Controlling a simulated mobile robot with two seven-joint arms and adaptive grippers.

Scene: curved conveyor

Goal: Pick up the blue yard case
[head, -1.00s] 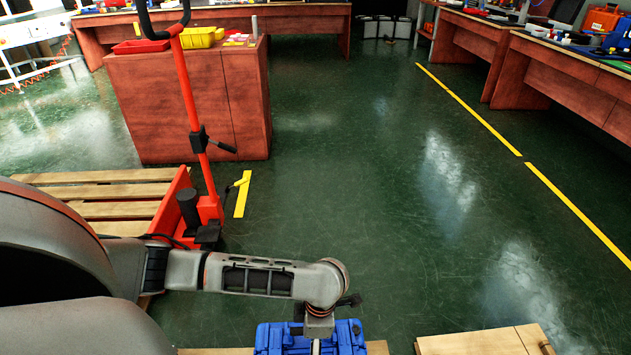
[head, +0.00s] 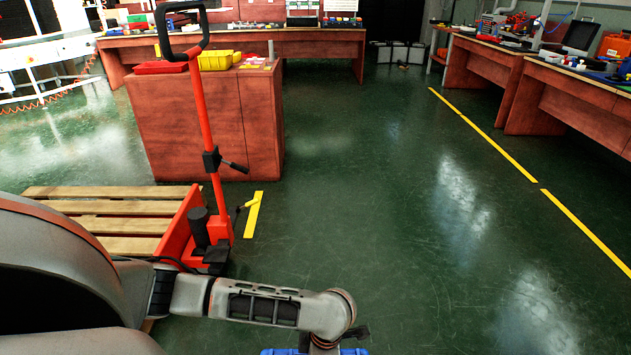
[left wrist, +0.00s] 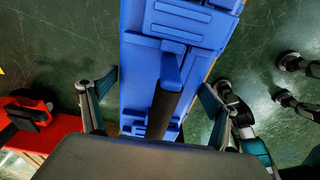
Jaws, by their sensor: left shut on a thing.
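The blue yard case (head: 355,351) shows only as a thin strip at the bottom edge of the head view, under my left wrist. In the left wrist view the blue case (left wrist: 145,65) fills the upper middle, with a dark handle bar running along it. My left gripper (left wrist: 153,95) has one finger on each side of the case and is shut on it. In the head view the left gripper itself is mostly cut off by the bottom edge.
A red pallet jack (head: 207,135) stands by a wooden pallet (head: 110,222) at left. A red-brown cabinet (head: 215,125) with trays is behind it. Benches (head: 570,95) line the right. The green floor (head: 400,230) in the middle is clear.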

